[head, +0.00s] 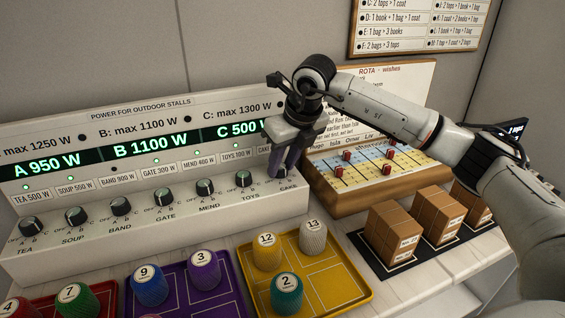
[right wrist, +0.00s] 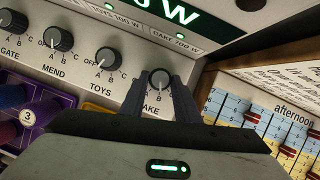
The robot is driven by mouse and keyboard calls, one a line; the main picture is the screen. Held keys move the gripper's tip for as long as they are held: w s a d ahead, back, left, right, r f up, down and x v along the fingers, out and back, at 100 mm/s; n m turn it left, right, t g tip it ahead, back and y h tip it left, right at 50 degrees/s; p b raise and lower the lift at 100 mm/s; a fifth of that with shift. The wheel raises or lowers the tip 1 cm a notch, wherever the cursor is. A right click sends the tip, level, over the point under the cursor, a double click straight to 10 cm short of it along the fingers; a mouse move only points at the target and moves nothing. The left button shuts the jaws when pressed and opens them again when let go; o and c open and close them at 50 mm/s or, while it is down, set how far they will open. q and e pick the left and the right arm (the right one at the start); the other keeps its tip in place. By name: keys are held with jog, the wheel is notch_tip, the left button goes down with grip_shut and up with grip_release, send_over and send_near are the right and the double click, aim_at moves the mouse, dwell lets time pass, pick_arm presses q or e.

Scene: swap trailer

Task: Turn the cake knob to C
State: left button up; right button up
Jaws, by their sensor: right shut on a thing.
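The white power panel (head: 150,222) has a row of dark knobs labelled TEA, SOUP, BAND, GATE, MEND, TOYS and CAKE. The cake knob (right wrist: 160,80) is at the right end; in the head view it is mostly hidden by my gripper. My right gripper (head: 283,165) reaches down to it. In the right wrist view the fingers (right wrist: 172,100) are shut on the knob, one on each side. Its pointer setting is too small to tell for sure. The displays read A 950 W, B 1100 W and C 500 W (head: 236,130). My left gripper is out of view.
The toys knob (head: 243,178) stands close left of the cake knob. A rota board (head: 375,165) with red pegs is close on the right. Trays with numbered pieces, such as the yellow tray (head: 335,280), lie in front. Brown boxes (head: 392,232) stand at the right.

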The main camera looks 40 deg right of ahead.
jog(key=shift+d, duration=0.1)
jog(key=n, duration=0.2)
jog(key=n+y+p, duration=0.1)
jog(key=shift+d+r+n+y, duration=0.1)
jog(key=shift+d+n+y, duration=0.05)
jog(key=shift+n+y, duration=0.2)
jog(key=shift+w+d+n+g+y+p, duration=0.1)
jog(key=shift+n+g+y+p, duration=0.2)
jog(key=shift+n, duration=0.65)
jog(key=shift+w+n+g+y+p, duration=0.1)
jog(key=shift+n+y+p, duration=0.25)
jog(key=shift+n, duration=0.55)
jog(key=o, duration=1)
jog(key=shift+o, duration=0.2)
jog(key=v, duration=1)
jog(key=shift+r, duration=0.15)
